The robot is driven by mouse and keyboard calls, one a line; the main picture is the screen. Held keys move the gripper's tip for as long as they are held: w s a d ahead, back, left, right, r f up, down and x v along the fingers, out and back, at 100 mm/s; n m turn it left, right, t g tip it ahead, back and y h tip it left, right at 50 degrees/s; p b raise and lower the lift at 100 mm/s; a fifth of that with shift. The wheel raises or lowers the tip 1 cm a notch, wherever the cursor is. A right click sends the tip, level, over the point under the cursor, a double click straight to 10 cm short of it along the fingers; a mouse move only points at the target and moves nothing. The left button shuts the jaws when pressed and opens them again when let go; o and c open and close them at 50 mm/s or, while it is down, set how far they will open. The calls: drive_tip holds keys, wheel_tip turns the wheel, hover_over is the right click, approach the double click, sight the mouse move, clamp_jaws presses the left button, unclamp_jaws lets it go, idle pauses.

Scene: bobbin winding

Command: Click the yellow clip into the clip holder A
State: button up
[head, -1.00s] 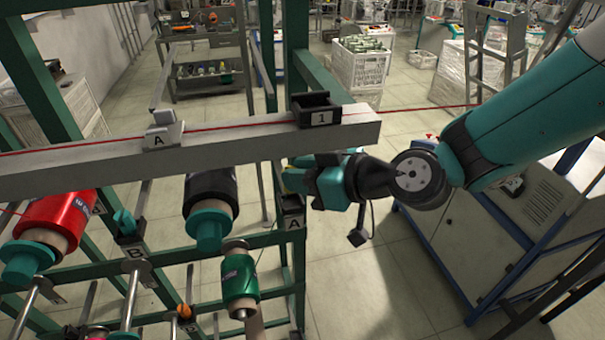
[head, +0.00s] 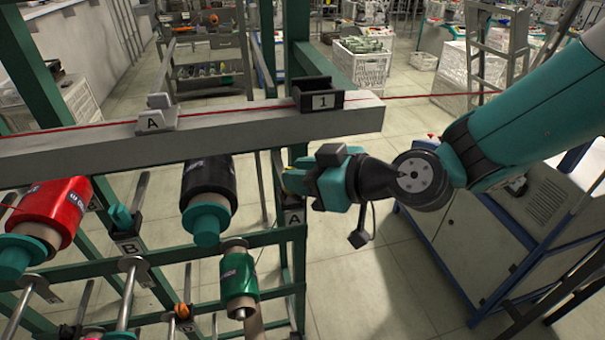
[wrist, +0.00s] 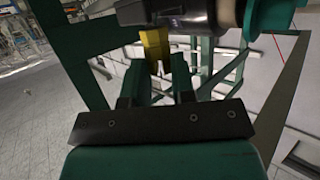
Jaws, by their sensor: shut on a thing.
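My gripper (wrist: 158,78) is shut on the yellow clip (wrist: 155,44), which sticks out beyond the fingers in the wrist view. In the head view my gripper (head: 288,182) is just below the grey beam, at the green upright, and its fingertips are mostly hidden. A dark holder marked A (head: 293,216) sits on the rack, just below the fingertips. I cannot tell whether the clip touches it. Another A plate, a grey guide (head: 155,121), stands on the beam.
The grey beam (head: 230,135) carries a red thread and a black block marked 1 (head: 318,95). A black bobbin (head: 208,185), a red bobbin (head: 55,208) and a green spool (head: 238,275) hang on the rack. A holder marked B (head: 128,245) is at left. Floor is free below the arm.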

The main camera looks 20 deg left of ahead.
drive_tip(key=shift+f+b, duration=0.85)
drive_tip(key=shift+b, duration=0.1)
drive_tip(key=o, duration=1)
drive_tip(key=shift+d, duration=0.1)
drive_tip(key=b+v, duration=0.6)
drive_tip(key=v, duration=1.1)
drive_tip(key=shift+b, duration=0.35)
drive_tip(key=shift+d+r, duration=0.1)
